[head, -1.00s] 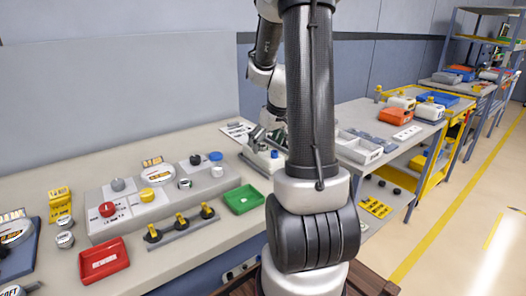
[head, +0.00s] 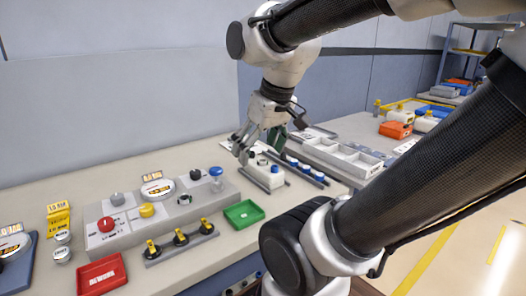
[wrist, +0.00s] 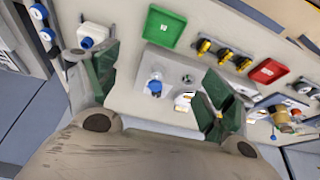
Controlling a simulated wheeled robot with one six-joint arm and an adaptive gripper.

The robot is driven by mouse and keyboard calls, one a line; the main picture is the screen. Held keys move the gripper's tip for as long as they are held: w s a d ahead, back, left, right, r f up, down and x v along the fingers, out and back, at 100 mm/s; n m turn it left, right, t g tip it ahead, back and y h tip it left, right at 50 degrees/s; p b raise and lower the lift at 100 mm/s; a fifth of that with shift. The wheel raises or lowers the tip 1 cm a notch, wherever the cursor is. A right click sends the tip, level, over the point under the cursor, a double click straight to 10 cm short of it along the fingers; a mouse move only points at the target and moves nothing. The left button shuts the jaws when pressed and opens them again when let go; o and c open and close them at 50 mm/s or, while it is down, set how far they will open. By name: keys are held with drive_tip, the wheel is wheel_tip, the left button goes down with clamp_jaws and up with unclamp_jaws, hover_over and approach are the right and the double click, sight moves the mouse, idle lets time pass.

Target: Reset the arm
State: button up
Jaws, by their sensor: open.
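My gripper (head: 246,145) is open and empty in the head view. It hangs above the bench, over the white block with a blue cap (head: 266,172), and looks apart from it. In the wrist view my gripper (wrist: 160,88) shows two green-padded fingers spread wide. Between and beyond them lies the grey console (wrist: 178,62) with a blue-capped clear container (wrist: 155,85) on it. My arm reaches across the upper and right parts of the head view.
A green tray (head: 243,214), a red tray (head: 102,275) and a rack of yellow-and-black knobs (head: 182,243) lie along the bench front. A grey compartment tray (head: 340,158) stands to the right of my gripper. The wall is behind.

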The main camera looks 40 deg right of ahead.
drive_tip(key=shift+s+a, duration=0.15)
drive_tip(key=shift+s, duration=0.4)
drive_tip(key=shift+s+a, duration=0.15)
drive_tip(key=shift+s, duration=0.35)
